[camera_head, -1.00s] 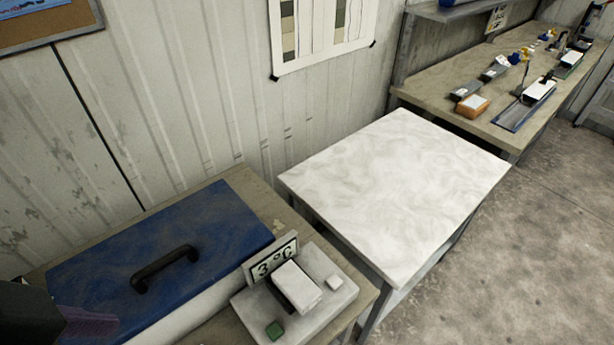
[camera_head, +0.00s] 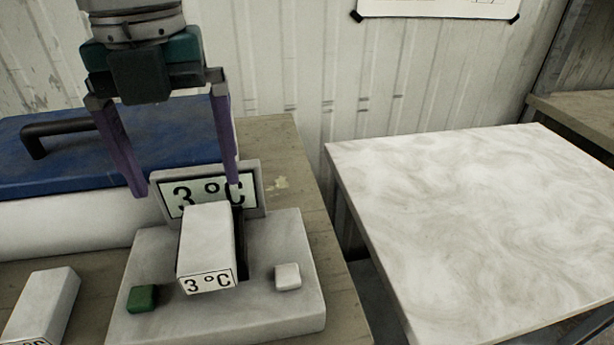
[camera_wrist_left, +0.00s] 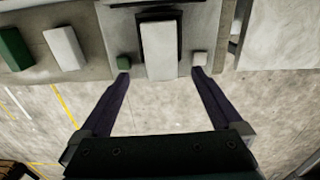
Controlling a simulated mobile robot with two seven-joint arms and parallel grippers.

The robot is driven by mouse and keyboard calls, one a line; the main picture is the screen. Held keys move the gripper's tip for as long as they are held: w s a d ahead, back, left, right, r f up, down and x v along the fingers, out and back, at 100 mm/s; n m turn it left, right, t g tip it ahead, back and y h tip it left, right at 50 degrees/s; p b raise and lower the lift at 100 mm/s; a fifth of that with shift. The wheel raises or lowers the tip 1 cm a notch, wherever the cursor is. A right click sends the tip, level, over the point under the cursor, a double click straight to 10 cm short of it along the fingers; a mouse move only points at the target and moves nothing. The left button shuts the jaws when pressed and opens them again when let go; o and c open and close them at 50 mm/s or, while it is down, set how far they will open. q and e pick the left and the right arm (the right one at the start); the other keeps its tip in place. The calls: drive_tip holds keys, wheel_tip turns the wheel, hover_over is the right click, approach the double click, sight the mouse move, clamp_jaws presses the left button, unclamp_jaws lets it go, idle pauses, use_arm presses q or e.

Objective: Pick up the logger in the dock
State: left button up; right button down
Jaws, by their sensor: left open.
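The logger (camera_head: 207,243) is a white block with a "3 °C" label on its front face. It sits in the dock (camera_head: 285,240), a pale base with a "3 °C" display panel (camera_head: 211,193) behind it. The dock has a green button (camera_head: 142,298) on the left and a white button (camera_head: 287,276) on the right. My left gripper (camera_head: 188,190) is open and empty, its purple fingers pointing down near the display panel, above and behind the logger. In the left wrist view, the logger (camera_wrist_left: 159,50) lies between and beyond the open fingertips (camera_wrist_left: 160,72). My right gripper is not in view.
A second white block (camera_head: 42,305) with a label lies left of the dock. A blue-lidded cooler (camera_head: 60,165) with a black handle stands behind, along the wall. A bare marble-topped table (camera_head: 470,220) stands to the right across a gap.

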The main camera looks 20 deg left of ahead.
sight(205, 233)
use_arm(q)
wheel_tip(205, 233, down, 4)
drive_tip(key=shift+s+a+r, duration=0.1)
drive_tip(key=shift+a+r, duration=0.05)
drive_tip(key=f, duration=0.6)
drive_tip(key=shift+w, duration=0.25)
drive_tip(key=shift+r, duration=0.1)
drive_tip(key=shift+c, duration=0.2)
drive_tip(key=c, duration=1.4)
